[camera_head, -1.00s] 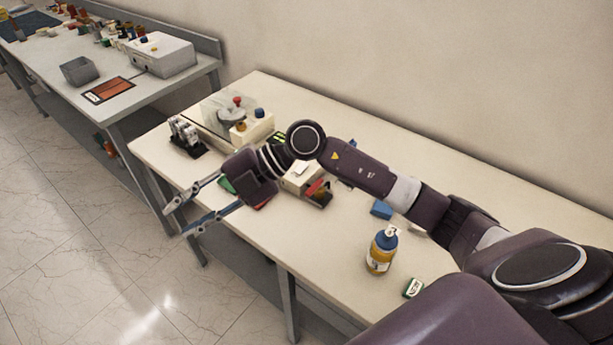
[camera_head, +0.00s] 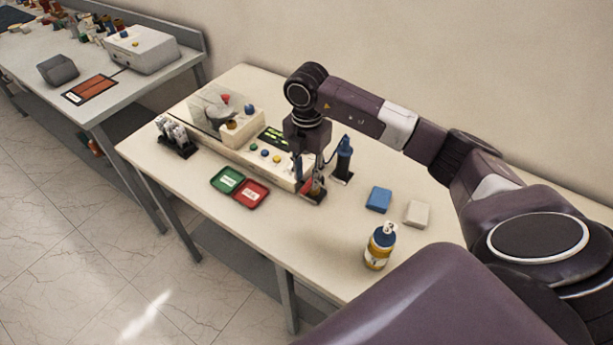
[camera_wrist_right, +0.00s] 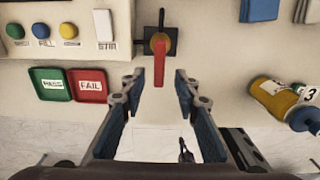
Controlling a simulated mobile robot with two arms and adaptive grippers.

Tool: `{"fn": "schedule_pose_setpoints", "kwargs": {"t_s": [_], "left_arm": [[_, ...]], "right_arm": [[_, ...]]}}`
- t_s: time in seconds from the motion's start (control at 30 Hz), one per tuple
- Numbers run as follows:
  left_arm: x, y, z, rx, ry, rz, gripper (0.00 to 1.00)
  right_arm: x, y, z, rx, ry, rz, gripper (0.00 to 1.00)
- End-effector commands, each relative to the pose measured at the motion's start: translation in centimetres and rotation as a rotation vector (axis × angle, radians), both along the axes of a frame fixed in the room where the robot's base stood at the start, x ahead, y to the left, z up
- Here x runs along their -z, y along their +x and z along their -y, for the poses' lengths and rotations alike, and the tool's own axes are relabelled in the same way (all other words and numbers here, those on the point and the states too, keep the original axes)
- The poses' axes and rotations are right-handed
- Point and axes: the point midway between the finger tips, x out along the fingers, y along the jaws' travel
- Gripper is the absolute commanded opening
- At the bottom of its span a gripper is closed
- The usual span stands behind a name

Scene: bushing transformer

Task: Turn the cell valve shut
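The cell valve has a red lever handle (camera_wrist_right: 159,62) on a yellow body (camera_wrist_right: 160,42) with a dark base. In the right wrist view the lever points down the picture, toward my gripper. The valve (camera_head: 316,193) also shows in the head view at the right end of the cream panel, partly covered by my gripper. My right gripper (camera_wrist_right: 155,84) is open and empty, its two fingertips to either side of the lever's free end and slightly short of it. In the head view my right gripper (camera_head: 309,178) points down over the valve. My left gripper is out of view.
The cream panel (camera_head: 239,150) with coloured buttons lies left of the valve. Green (camera_head: 228,179) and red FAIL (camera_head: 251,194) trays sit in front.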

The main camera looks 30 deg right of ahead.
Motion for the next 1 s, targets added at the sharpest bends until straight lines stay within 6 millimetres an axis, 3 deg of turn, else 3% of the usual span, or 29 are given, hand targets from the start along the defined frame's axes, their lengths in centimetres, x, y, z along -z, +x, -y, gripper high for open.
{"fn": "schedule_pose_setpoints", "kwargs": {"t_s": [0.2,0.47,0.77,1.0], "left_arm": [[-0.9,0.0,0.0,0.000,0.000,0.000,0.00],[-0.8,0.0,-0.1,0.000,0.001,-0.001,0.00],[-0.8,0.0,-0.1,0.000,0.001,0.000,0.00],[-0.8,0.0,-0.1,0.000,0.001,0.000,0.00]], "right_arm": [[2.0,0.0,-0.1,-0.002,0.002,0.000,0.29],[2.4,0.0,-0.1,-0.003,0.003,0.001,0.29],[2.3,0.1,-0.1,-0.003,0.003,0.001,0.00],[2.3,0.1,-0.1,-0.006,0.003,0.002,0.00]]}}
